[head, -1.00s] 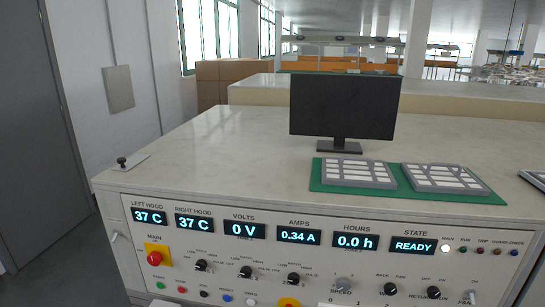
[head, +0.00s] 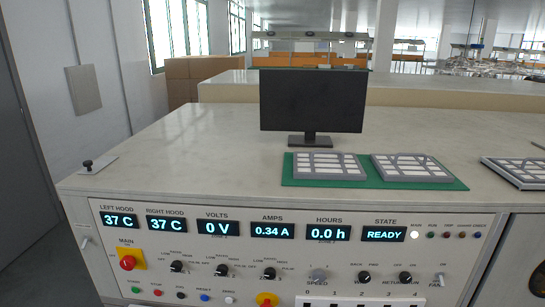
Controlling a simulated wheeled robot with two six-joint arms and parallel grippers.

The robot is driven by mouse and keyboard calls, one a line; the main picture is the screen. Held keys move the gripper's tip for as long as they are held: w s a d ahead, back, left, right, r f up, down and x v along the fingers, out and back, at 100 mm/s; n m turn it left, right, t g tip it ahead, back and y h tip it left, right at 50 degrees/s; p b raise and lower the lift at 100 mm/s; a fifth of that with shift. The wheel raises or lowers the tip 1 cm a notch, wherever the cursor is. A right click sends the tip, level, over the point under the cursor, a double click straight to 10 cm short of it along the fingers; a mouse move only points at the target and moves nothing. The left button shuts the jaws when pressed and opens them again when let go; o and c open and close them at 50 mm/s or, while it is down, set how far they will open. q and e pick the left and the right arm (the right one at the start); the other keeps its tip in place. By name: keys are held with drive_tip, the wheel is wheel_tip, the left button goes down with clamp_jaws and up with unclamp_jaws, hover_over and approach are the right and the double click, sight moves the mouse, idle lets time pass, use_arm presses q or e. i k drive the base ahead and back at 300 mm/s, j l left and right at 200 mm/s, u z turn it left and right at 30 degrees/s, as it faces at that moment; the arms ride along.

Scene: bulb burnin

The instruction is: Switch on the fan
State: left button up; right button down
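The control panel (head: 300,262) fills the lower part of the head view, on the front of a pale bench. A small silver toggle switch (head: 440,279) sits near the panel's lower right, with small lettering around it that appears to read FAN below. Its lever position is too small to tell. The STATE display (head: 384,234) reads READY, AMPS reads 0.34 A and VOLTS reads 0 V. Neither of my grippers is in view.
Black knobs (head: 405,278) stand just left of the toggle. A red knob on a yellow plate (head: 128,262) is at far left. On the bench top are a dark monitor (head: 312,102), a green mat (head: 376,181) with two grey trays, and another tray (head: 518,171) at right.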

sight(441, 278)
drive_tip(key=k+l+z, duration=0.1)
drive_tip(key=z, duration=1.05)
